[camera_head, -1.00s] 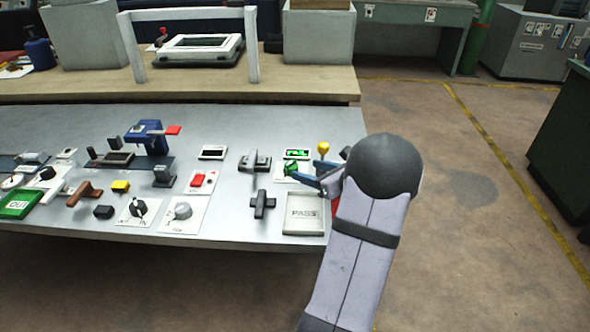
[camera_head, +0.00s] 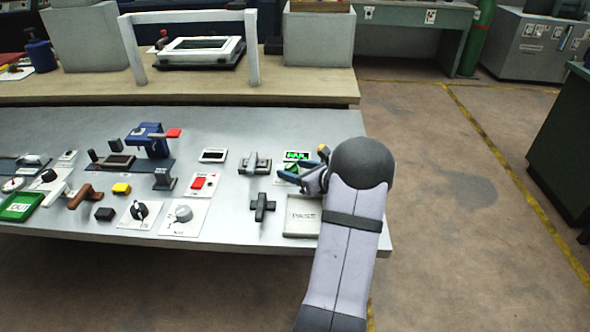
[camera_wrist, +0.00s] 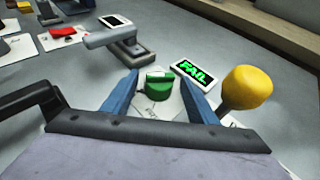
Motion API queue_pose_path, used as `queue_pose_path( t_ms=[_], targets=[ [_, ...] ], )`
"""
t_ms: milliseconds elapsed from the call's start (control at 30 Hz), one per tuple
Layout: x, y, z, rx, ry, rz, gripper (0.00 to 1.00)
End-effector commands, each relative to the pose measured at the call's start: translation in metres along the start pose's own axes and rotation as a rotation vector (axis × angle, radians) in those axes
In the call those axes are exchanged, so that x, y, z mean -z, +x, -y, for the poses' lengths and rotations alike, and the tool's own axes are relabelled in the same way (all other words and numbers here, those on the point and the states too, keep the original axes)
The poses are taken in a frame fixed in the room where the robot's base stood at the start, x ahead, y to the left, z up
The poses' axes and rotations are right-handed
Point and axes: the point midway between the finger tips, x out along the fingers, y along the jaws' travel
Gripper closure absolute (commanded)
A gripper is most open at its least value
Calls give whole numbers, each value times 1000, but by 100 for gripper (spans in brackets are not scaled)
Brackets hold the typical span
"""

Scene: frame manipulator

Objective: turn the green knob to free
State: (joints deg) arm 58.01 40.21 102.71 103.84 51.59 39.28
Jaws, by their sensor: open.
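The green knob (camera_wrist: 158,84) sits on a pale label plate on the grey panel, seen in the wrist view between my two blue fingers. In the head view the knob (camera_head: 292,167) is mostly hidden by my gripper. My gripper (camera_wrist: 160,95) is open, with one finger on each side of the knob and a visible gap to each; I cannot tell whether the tips reach down to its height. My gripper (camera_head: 283,170) also shows at the panel's right end in the head view. The display (camera_wrist: 194,74) beside the knob reads FAIL in green.
A yellow ball-topped lever (camera_wrist: 246,86) stands close to the right finger. A grey T-handle (camera_wrist: 118,38) stands up-left of the knob. A PASS tray (camera_head: 304,231) lies in front, and a black cross handle (camera_head: 262,206) is left of it.

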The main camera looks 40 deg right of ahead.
Motion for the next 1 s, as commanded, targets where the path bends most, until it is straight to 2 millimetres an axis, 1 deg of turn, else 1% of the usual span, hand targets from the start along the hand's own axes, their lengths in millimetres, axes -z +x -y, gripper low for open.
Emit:
queue_pose_path(
  t_ms=[133, 167, 200, 267, 300, 333, 500, 800, 1000],
  targets=[
    [0, 0, 0, 0, 0, 0, 47],
    [0, 0, 0, 0, 0, 0, 52],
    [0, 0, 0, 0, 0, 0, 61],
    [0, 0, 0, 0, 0, 0, 76],
    [0, 0, 0, 0, 0, 0, 85],
    [0, 0, 0, 0, 0, 0, 87],
    [-1, 0, 1, -12, -5, 1, 87],
    [-2, 0, 3, -121, -49, 2, 87],
    [-1, 0, 2, -129, -53, 2, 87]
  ],
)
